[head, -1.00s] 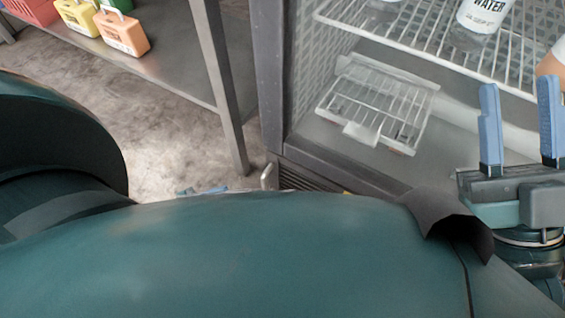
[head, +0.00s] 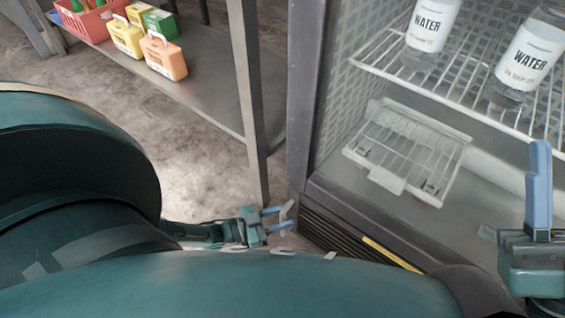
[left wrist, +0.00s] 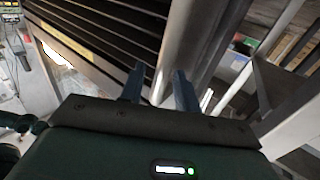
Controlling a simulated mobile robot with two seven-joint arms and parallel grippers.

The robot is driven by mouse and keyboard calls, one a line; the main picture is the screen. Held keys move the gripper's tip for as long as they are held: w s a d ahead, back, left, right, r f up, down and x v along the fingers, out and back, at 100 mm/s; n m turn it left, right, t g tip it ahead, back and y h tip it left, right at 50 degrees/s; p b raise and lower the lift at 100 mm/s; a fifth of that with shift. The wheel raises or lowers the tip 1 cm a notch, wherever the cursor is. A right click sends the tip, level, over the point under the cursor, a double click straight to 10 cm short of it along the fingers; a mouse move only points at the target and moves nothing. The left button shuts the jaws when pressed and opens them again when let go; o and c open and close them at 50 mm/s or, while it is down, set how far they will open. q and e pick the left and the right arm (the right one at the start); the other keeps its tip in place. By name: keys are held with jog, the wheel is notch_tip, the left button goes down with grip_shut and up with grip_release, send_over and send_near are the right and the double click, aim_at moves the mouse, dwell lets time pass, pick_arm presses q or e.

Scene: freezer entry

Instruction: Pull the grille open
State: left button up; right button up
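The grille (head: 335,237) is the dark slatted panel low on the freezer front. It also shows in the left wrist view (left wrist: 95,35) as dark slats. A pale handle (head: 287,211) stands out at its left end. My left gripper (head: 275,219) is at this handle with its two blue fingers apart. In the left wrist view a silver bar (left wrist: 190,50) runs close in front of and partly between the fingertips; contact cannot be told. My right gripper (head: 541,185) is at the right edge with one blue finger visible and clear space beside it; the other finger is out of frame.
The open freezer holds a wire shelf (head: 400,62) with water bottles (head: 431,28) and a white wire rack (head: 410,150) on its floor. A metal shelf unit (head: 205,90) with colored cartons (head: 163,57) and a red basket (head: 95,24) stands left, its post near my left gripper.

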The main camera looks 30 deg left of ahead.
pick_arm(q)
jog(key=shift+w+d, duration=0.1)
jog(key=shift+c, duration=0.4)
grip_shut()
